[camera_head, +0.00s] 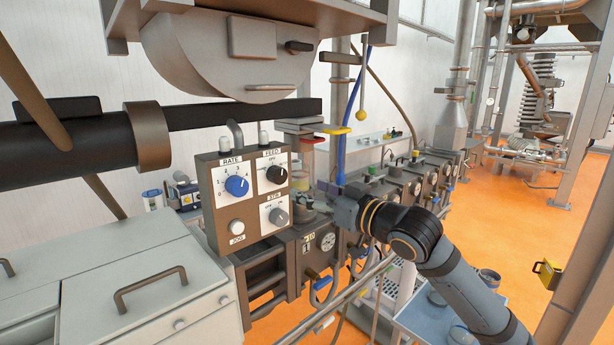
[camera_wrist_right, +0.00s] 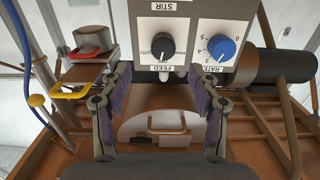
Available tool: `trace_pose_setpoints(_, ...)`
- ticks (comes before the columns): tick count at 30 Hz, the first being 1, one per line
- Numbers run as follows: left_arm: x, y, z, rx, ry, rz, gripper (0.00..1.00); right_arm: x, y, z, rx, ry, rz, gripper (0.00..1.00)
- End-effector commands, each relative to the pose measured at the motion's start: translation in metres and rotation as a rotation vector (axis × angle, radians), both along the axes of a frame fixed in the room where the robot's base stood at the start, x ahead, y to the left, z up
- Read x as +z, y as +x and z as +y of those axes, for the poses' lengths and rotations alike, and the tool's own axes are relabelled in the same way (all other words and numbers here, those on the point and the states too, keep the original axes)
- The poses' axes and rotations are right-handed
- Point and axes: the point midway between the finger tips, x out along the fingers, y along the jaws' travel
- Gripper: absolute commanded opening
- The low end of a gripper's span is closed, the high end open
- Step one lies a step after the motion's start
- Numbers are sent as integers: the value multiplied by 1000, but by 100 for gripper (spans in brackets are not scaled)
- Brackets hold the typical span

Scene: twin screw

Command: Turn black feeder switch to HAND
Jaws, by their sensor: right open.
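The black feeder switch (camera_head: 277,175) is a round knob under the FEED label on the upper right of a brown control box (camera_head: 213,210) with pale panels. Its exact pointer setting is too small to read surely. In the wrist view, where the panel shows upside down, the black switch (camera_wrist_right: 163,46) lies beyond the fingertips and roughly between them. My right gripper (camera_head: 314,201) is just right of the box in the head view. Its two fingers (camera_wrist_right: 158,78) are spread with nothing between them, apart from the switch. My left gripper is not in view.
On the same box are a blue RATE knob (camera_head: 237,186), a grey STIR knob (camera_head: 279,216) and a white JOG button (camera_head: 237,227). A clear feed cylinder (camera_head: 307,158) and a blue lever (camera_head: 341,150) stand behind my gripper. A large grey drum (camera_head: 230,60) hangs above.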

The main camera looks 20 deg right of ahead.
Motion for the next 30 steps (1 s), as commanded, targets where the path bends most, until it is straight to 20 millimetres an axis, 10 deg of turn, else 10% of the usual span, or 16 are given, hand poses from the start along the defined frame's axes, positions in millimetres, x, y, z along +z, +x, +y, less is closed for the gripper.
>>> trace_pose_setpoints(9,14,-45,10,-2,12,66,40,6,17,4,-2,11,-2,62)
trace_pose_setpoints(20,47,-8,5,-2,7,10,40,6,68,23,-1,7,1,62)
trace_pose_setpoints(30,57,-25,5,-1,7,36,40,1,99,35,-2,-1,1,62)
